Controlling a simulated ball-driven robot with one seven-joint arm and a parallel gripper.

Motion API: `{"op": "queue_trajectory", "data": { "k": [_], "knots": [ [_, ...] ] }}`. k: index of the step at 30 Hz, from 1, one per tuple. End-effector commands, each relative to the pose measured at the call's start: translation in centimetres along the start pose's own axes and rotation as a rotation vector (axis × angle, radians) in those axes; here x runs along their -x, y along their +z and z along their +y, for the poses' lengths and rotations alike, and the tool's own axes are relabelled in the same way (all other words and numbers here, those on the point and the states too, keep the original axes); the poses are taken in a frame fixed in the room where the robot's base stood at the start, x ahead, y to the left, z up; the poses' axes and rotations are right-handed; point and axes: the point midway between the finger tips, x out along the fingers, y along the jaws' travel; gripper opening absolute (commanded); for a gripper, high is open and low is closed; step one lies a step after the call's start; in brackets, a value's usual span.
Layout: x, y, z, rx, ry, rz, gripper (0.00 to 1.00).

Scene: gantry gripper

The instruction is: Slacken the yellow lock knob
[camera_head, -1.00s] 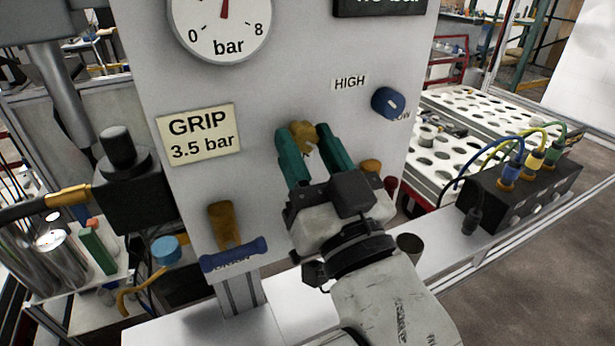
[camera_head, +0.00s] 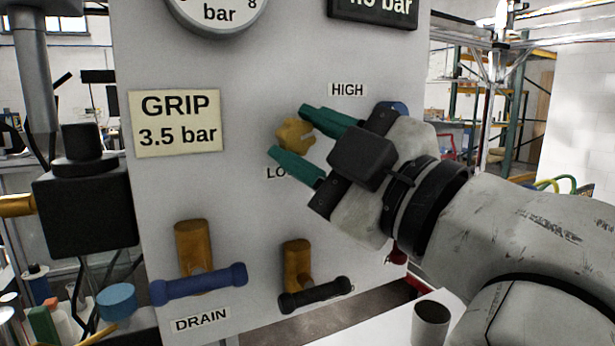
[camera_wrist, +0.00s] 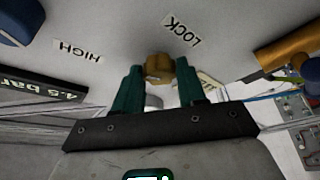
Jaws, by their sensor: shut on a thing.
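The yellow lock knob (camera_head: 294,137) is on the grey panel, just above the partly covered LOCK label (camera_head: 277,172). My gripper (camera_head: 289,131) reaches in from the right, with its green fingers on either side of the knob, shut on it. The wrist view also shows the knob (camera_wrist: 158,68) between the two green fingertips (camera_wrist: 157,72). The fingers hide part of the knob's sides.
Below are a blue-handled drain valve (camera_head: 199,284) and a black-handled valve (camera_head: 315,294). A GRIP 3.5 bar sign (camera_head: 176,122) is at left.

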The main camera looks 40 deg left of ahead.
Motion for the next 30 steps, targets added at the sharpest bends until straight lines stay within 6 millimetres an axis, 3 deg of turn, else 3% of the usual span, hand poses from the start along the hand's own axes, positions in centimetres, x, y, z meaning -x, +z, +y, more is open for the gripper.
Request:
{"op": "queue_trajectory", "data": {
  "k": [30],
  "knots": [
    [-0.18,-0.29,0.47,0.884,-0.373,0.000,0.10]
  ]
}}
